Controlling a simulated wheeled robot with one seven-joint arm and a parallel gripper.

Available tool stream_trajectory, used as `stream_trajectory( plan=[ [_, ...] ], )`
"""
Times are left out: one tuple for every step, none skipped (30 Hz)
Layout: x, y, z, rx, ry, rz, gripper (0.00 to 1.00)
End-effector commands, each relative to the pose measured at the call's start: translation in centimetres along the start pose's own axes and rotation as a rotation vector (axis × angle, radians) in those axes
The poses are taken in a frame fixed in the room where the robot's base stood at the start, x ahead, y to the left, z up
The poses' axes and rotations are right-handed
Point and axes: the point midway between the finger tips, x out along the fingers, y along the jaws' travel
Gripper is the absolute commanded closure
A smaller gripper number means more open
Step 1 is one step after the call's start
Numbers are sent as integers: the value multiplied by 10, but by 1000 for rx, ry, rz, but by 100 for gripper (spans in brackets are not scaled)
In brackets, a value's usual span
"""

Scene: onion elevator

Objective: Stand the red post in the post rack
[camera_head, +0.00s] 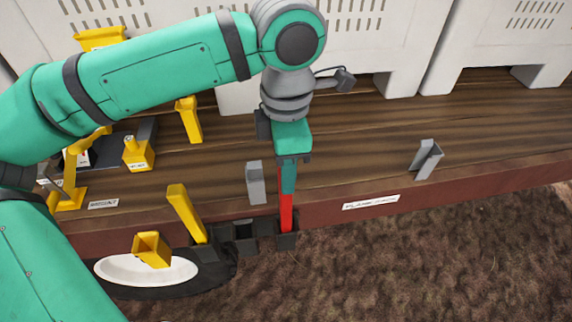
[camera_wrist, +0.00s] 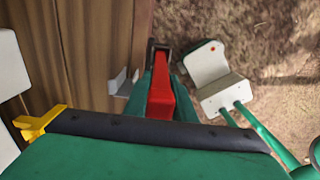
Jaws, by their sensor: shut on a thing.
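The red post (camera_head: 286,213) is upright between the fingers of my gripper (camera_head: 288,178), which is shut on its upper part. The post rack (camera_head: 245,231) is a row of dark sockets along the deck's front edge. The post's lower end meets the right-hand socket (camera_head: 287,241); its tip is hidden, so I cannot tell how deep it sits. A yellow post (camera_head: 186,213) stands tilted in the left socket. In the wrist view, the red post (camera_wrist: 161,98) runs between my green fingers towards a dark socket (camera_wrist: 160,48).
Grey brackets (camera_head: 256,184) and (camera_head: 428,159) stand on the wooden deck (camera_head: 350,150). A yellow open box-like part (camera_head: 151,249) is by a white-centred wheel (camera_head: 115,268). Other yellow parts (camera_head: 189,120) are at left. White cabinets (camera_head: 370,40) line the back. Brown ground lies in front.

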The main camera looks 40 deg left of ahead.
Motion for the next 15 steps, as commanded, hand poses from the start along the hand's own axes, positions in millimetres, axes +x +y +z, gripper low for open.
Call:
stream_trajectory(
  plan=[
    [2, 0, 0, 0, -1, -1, 100],
    [3, 0, 0, 0, -1, -1, 100],
    [5, 0, 0, 0, -1, -1, 100],
    [6, 0, 0, 0, -1, -1, 100],
    [7, 0, 0, 0, -2, -1, 100],
    [9, 0, 0, 0, -1, 0, 100],
    [10, 0, 0, 0, -1, 0, 100],
    [12, 0, 0, 0, -1, 0, 100],
    [13, 0, 0, -1, -1, 0, 100],
    [15, 0, 0, -1, 0, 0, 100],
    [16, 0, 0, -1, 0, 0, 100],
    [18, 0, 0, 0, 0, 0, 100],
    [19, 0, 0, 0, 0, 0, 100],
    [20, 0, 0, 0, 0, -1, 100],
    [22, 0, 0, 1, 0, -1, 100]
  ],
)
